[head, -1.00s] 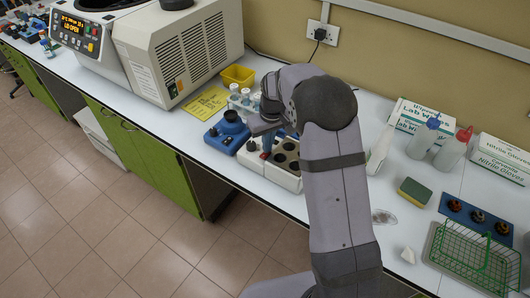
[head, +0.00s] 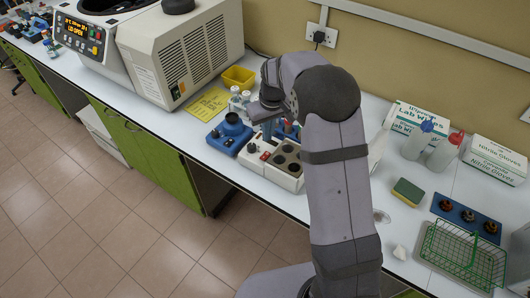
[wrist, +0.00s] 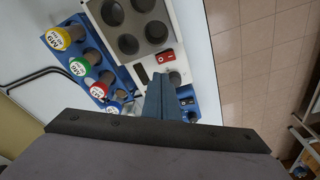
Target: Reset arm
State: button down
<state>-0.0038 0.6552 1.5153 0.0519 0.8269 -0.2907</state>
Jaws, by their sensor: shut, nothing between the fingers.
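My gripper (head: 267,132) points down above the white block with round dark wells (head: 289,150) on the bench. In the wrist view its blue-grey fingers (wrist: 168,98) are together with nothing between them. They stand over the end of the block with the red switch, and apart from it as far as I can tell. My forearm hides part of the bench behind the block in the head view.
A blue rack holds several tubes with coloured caps (wrist: 78,67) beside the block. A blue device (head: 230,130) stands left of the block. A yellow bin (head: 238,77) and a large centrifuge (head: 180,50) are behind. A sponge (head: 408,191) and green wire basket (head: 463,252) lie right.

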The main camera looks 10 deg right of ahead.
dwell(0.4)
jog(key=s+d+r+m+g, duration=0.1)
jog(key=s+m, duration=0.2)
jog(key=s, duration=2.6)
jog(key=shift+s+r+g+b, duration=0.15)
jog(key=shift+s+g+b, duration=0.15)
jog(key=shift+g, duration=0.1)
jog(key=shift+d, duration=0.1)
